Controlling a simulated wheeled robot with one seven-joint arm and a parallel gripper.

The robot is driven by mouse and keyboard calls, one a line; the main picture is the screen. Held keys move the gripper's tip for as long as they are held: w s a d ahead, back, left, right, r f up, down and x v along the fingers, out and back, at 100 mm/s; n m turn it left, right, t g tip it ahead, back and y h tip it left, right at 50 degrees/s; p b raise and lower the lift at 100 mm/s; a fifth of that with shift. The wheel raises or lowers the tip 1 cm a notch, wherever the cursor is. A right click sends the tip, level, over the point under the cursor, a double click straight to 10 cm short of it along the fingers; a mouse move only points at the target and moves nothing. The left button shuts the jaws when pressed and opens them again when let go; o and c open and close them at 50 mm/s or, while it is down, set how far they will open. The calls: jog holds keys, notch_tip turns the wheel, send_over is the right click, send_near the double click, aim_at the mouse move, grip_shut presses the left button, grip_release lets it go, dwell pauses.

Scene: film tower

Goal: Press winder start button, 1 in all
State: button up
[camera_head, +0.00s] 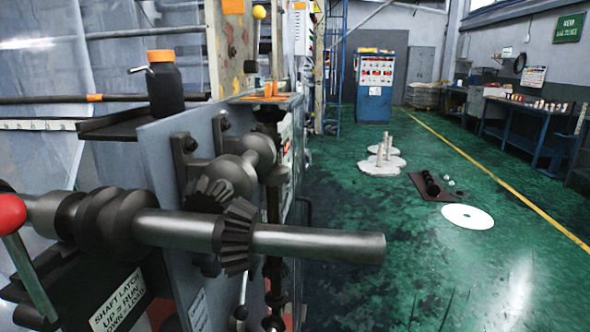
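I cannot make out a winder start button for certain. The winder-like machine (170,150) fills the left side, with a bare steel shaft (320,243) sticking out toward the right and dark bevel gears (236,236) on it. A red ball-ended lever (12,214) stands at the left edge, beside a placard (118,300) that reads "SHAFT LATCH" with run and load positions. A blue control cabinet (374,98) with red displays and small controls stands at the far back; its buttons are too small to tell apart. My gripper is not in view.
A dark bottle with an orange cap (165,85) stands on a machine ledge. Pale discs with upright posts (382,163), a dark mat (428,190) with small items and a white disc (467,216) lie on the green floor. Workbenches (525,128) line the right. Floor (420,270) at front right is clear.

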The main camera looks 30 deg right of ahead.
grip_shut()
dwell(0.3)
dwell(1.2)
